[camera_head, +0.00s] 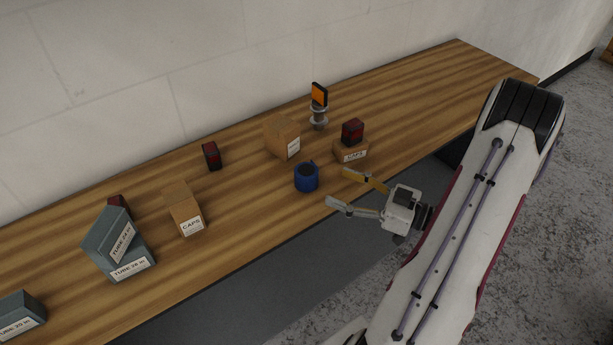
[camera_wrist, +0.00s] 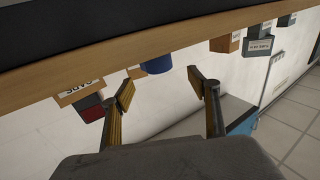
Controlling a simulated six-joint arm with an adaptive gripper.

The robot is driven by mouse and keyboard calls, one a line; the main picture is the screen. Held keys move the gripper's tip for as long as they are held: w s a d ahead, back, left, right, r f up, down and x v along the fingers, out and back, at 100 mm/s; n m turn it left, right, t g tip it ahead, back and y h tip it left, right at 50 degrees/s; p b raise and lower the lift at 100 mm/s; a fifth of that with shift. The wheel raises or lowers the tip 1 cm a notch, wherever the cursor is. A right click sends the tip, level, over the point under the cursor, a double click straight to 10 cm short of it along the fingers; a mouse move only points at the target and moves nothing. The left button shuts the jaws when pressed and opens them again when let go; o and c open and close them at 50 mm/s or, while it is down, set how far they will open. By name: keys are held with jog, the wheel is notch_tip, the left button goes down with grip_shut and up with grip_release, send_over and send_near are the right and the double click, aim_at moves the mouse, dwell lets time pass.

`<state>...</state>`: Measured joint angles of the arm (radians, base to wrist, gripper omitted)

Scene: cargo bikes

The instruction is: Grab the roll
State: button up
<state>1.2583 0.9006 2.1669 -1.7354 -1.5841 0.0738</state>
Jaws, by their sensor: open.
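A blue, round, hollow object (camera_head: 307,178) stands on the wooden table near its front edge; a small tab shows at its rim. A grey flanged spool-like piece (camera_head: 318,119) stands farther back with an orange and black box (camera_head: 319,95) on top. I cannot tell for certain which of these is the roll. My gripper (camera_head: 338,187) is open and empty at the table's front edge, just right of the blue object and apart from it. In the wrist view, the blue object (camera_wrist: 157,65) shows beyond and between the open fingers (camera_wrist: 163,88), partly cut off by the table edge.
A CAPS box (camera_head: 351,152) with a red and black box (camera_head: 352,131) on it stands close behind my gripper. A cardboard box (camera_head: 283,138) is behind the blue object. Another CAPS box (camera_head: 183,208) and grey tube boxes (camera_head: 120,255) stand left. The table's right end is clear.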

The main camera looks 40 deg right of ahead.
aim_at(317, 176)
jog(key=shift+x, duration=1.3)
jog(key=shift+r+x, duration=0.2)
jog(key=shift+x, duration=2.4)
jog(key=shift+w+d, duration=0.1)
jog(key=shift+d, duration=0.05)
jog(key=c, duration=1.2)
